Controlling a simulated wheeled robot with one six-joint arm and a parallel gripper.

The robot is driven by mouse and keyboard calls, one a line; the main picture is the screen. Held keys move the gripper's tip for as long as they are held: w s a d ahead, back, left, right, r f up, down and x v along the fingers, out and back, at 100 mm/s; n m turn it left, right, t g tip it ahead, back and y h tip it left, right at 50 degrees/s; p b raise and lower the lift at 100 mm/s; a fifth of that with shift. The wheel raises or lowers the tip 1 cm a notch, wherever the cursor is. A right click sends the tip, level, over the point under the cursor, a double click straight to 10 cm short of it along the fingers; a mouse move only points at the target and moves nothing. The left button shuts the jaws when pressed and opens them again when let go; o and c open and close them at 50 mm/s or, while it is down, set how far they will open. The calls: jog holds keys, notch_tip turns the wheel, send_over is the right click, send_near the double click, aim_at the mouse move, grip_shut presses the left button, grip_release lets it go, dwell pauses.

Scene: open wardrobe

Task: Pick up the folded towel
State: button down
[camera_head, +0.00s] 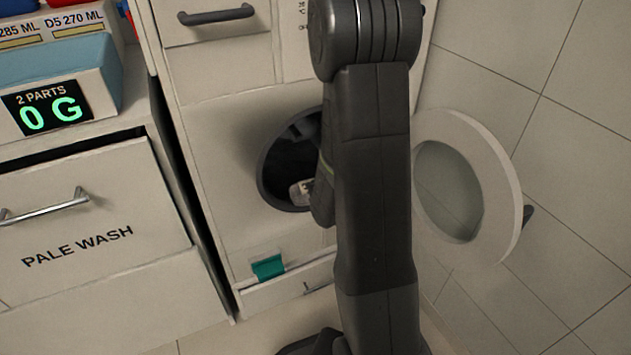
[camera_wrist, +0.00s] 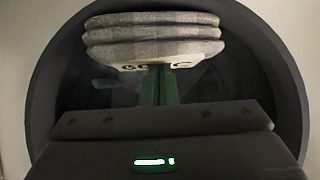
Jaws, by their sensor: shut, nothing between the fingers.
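The folded towel (camera_wrist: 152,36) is grey, in several stacked layers, and shows at the top middle of the wrist view inside a dark round drum. A pale strip with dark marks runs along its lower edge. My gripper (camera_wrist: 158,72) has green fingers, shut together and empty, with their tips just below the towel in the picture. I cannot tell whether they touch it. In the head view my arm hides most of the gripper; a small pale piece (camera_head: 300,192) shows in the drum opening, too small to identify surely.
The washer's round door (camera_head: 487,165) stands open to the right, near the tiled wall. The drum's dark rim (camera_head: 262,180) surrounds the opening. A drawer marked PALE WASH (camera_head: 90,215) and a display reading 0 G (camera_head: 50,110) are at the left. A teal tab (camera_head: 268,267) hangs below the opening.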

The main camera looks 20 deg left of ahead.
jog(key=shift+s+d+f, duration=0.2)
jog(key=shift+f, duration=0.25)
jog(key=shift+r+p, duration=0.55)
jog(key=shift+r, duration=0.1)
jog(key=shift+w+a, duration=0.1)
